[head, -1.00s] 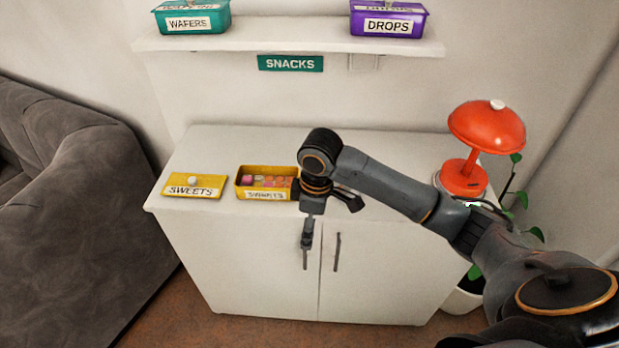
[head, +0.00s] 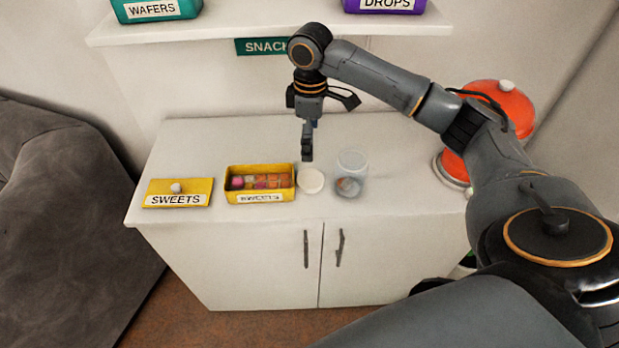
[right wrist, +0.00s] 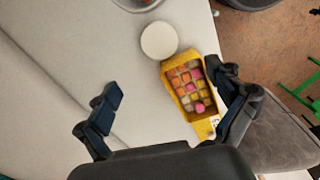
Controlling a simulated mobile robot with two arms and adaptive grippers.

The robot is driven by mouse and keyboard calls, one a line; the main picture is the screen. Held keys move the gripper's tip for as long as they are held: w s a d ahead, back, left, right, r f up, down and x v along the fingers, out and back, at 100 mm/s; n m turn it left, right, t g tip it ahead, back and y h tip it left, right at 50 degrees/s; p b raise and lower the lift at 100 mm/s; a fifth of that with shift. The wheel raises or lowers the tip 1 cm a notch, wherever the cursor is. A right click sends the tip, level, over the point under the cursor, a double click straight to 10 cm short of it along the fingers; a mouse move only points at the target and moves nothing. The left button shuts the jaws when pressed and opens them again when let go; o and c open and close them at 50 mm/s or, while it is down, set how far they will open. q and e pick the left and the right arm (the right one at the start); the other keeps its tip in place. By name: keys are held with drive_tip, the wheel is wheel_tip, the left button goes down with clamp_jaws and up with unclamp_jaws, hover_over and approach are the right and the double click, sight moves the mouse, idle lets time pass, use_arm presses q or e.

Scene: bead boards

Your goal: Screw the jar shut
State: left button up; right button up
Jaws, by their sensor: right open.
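The jar (head: 351,165) is clear, stands upright and open-topped on the white cabinet, and has something small in its bottom. Its rim also shows at the top edge of the right wrist view (right wrist: 136,4). A round white lid (head: 311,181) lies flat on the cabinet just left of the jar, apart from it; in the right wrist view it is the pale disc (right wrist: 158,40). My right gripper (head: 307,152) hangs fingers-down above the cabinet top, behind the lid. In the right wrist view its fingers (right wrist: 170,105) are spread and empty. My left gripper is out of view.
A yellow box of sweets (head: 230,197) stands left of the lid, its yellow cover (head: 190,186) farther left. A red lamp (head: 505,105) stands at the right, partly behind my arm. A shelf (head: 270,28) with teal and purple boxes runs above. The cabinet's back left is clear.

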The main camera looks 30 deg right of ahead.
hover_over(309, 179)
wheel_tip(309, 179, down, 6)
drive_tip(key=shift+d+f+p, duration=0.15)
drive_tip(key=shift+f+p, duration=0.1)
drive_tip(key=shift+p, duration=0.15)
drive_tip(key=shift+f, duration=0.65)
drive_tip(key=shift+f+p, duration=0.3)
drive_tip(key=shift+f, duration=0.1)
wheel_tip(309, 179, down, 4)
drive_tip(key=shift+f+p, duration=0.15)
drive_tip(key=shift+p, duration=0.35)
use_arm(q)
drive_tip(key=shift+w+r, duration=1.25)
